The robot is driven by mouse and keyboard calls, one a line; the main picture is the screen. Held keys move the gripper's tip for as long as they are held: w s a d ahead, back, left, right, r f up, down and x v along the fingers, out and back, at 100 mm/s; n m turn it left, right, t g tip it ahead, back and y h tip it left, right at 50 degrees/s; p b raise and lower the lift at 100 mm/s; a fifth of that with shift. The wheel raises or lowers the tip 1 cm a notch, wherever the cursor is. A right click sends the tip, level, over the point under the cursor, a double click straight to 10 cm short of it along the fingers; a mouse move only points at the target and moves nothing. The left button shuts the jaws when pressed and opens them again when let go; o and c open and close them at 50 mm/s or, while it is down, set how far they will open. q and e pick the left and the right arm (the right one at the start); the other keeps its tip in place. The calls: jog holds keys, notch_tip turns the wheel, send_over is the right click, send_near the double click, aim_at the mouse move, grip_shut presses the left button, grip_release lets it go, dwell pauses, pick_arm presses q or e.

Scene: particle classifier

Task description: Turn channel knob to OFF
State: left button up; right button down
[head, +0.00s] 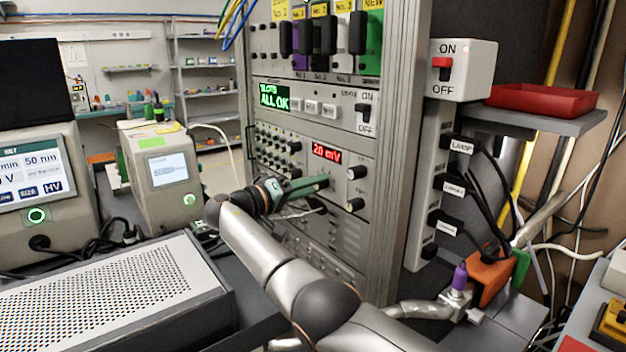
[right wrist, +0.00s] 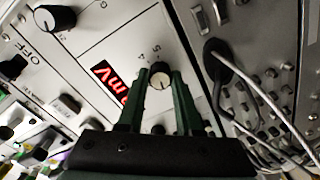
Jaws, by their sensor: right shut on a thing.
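My right gripper (head: 326,182) reaches from below to the grey instrument panel, its dark green fingers at the module with the red "2.0 mV" display (head: 326,152). In the right wrist view, the two fingers stand either side of a small round knob (right wrist: 161,78) with a light face and a dark pointer line. The digits 4 and 5 are printed beside it. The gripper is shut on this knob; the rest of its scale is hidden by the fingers. My left gripper is in neither view.
Two black knobs (head: 356,172) sit just right of my fingers. A cable plug (right wrist: 216,50) sits close to the fingers. A perforated metal box (head: 130,290) stands at lower left.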

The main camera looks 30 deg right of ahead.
jog(key=n+p, duration=0.1)
jog(key=n, duration=0.5)
jog(key=shift+p, duration=0.4)
dwell(0.3)
jog(key=c, duration=0.6)
grip_release()
